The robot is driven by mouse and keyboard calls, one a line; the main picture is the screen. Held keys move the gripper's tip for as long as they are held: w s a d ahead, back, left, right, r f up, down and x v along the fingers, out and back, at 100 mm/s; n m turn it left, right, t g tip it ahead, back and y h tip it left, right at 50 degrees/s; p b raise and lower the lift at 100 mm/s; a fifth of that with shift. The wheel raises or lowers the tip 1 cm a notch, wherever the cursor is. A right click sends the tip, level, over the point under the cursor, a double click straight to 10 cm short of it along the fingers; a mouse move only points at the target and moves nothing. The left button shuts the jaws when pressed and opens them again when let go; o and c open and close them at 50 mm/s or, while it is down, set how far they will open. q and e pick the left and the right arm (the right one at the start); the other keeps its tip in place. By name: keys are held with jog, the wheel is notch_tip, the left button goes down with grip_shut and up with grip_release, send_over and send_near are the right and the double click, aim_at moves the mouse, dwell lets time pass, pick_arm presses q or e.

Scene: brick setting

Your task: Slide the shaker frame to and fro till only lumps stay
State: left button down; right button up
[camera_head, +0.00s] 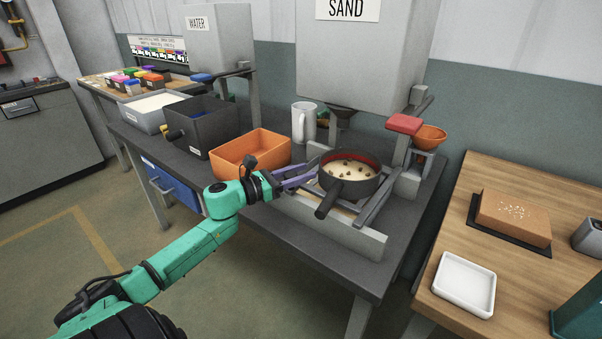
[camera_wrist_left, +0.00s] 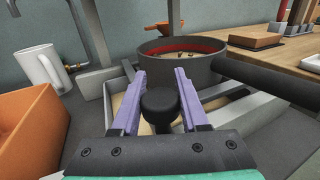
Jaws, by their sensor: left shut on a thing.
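A dark round sieve (camera_head: 337,188) with a red inner band and a black handle sits on the shaker frame (camera_head: 371,209) under the sand hopper. Pale sand (camera_head: 352,167) with several brown lumps lies in it. The sieve also shows at the top of the left wrist view (camera_wrist_left: 190,66). My left gripper (camera_head: 314,173) reaches in from the left, beside the sieve. In the left wrist view its purple fingers (camera_wrist_left: 160,76) stand on either side of a black knob (camera_wrist_left: 160,104), shut on it. The knob is mostly hidden in the head view. My right gripper is not in view.
An orange bin (camera_head: 251,150) stands left of the frame, with a white mug (camera_head: 303,122) behind. The sand hopper (camera_head: 360,55) hangs above. A red pad (camera_head: 404,124) and orange funnel (camera_head: 430,137) stand right. A wooden table (camera_head: 545,185) lies further right.

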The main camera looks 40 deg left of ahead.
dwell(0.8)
pick_arm(q)
jog(key=shift+a+f+b, duration=0.15)
jog(key=shift+a+b, duration=0.2)
jog(key=a+b, duration=0.4)
jog(key=a, duration=0.2)
jog(key=shift+c, duration=2.1)
grip_release()
jog(key=shift+s, duration=0.15)
jog(key=v, duration=1.4)
jog(key=shift+s, duration=0.2)
